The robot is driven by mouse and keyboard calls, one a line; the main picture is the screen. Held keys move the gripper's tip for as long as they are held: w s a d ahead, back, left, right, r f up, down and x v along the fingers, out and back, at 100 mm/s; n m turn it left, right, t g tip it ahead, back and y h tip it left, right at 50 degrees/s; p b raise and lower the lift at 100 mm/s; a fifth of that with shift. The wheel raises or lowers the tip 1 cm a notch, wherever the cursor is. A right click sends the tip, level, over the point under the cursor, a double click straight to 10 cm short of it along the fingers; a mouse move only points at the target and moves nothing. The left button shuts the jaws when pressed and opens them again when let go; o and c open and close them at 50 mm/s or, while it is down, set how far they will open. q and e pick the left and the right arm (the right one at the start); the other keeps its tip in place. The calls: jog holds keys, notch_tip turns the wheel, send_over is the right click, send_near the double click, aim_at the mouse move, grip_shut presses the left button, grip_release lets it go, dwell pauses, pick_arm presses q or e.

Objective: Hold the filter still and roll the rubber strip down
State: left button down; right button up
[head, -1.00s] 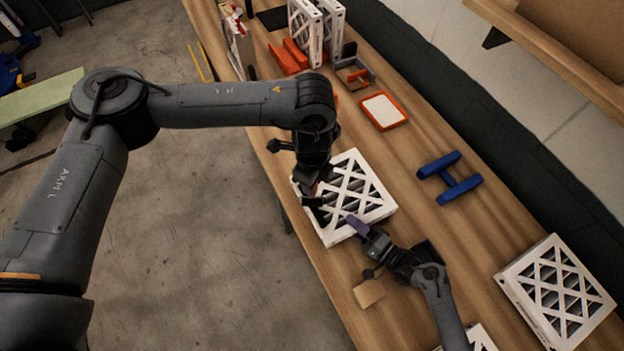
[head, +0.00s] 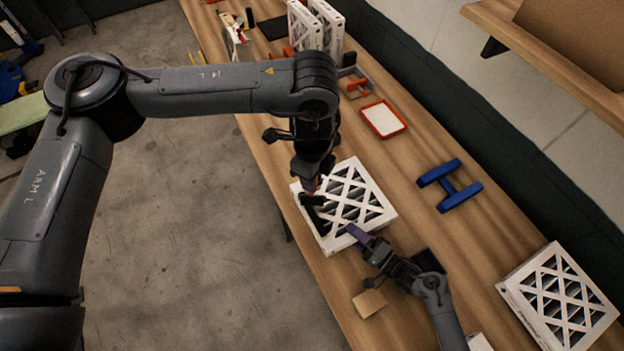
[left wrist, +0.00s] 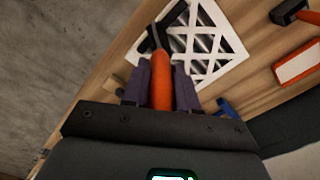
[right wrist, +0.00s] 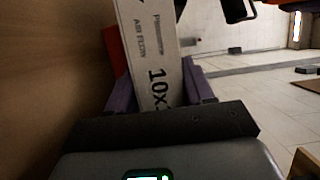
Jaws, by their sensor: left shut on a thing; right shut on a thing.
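The white filter (head: 372,200) with a lattice face lies flat near the table's front edge; the left wrist view shows its face (left wrist: 224,42). My left gripper (head: 312,184) is above its left part, shut on the orange handle (left wrist: 160,88) of a tool. Black material (head: 318,222) lies over the filter's left side below that gripper; I cannot tell tool head from rubber strip there. My right gripper (head: 356,235) is shut on the filter's near right edge. In the right wrist view the printed white side (right wrist: 150,50) sits between the purple fingers.
A blue H-shaped object (head: 450,186) and a red-rimmed white tray (head: 383,118) lie behind the filter. Another filter (head: 558,300) lies at right; more filters (head: 314,25) stand at the back. A small tan block (head: 369,303) is near the front edge.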

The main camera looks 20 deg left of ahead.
pick_arm(q)
jog(key=shift+r, duration=0.25)
jog(key=shift+f, duration=0.1)
jog(key=shift+f, duration=3.5)
jog(key=shift+r, duration=0.1)
jog(key=shift+r, duration=3.5)
pick_arm(e)
jog(key=o, duration=1.2)
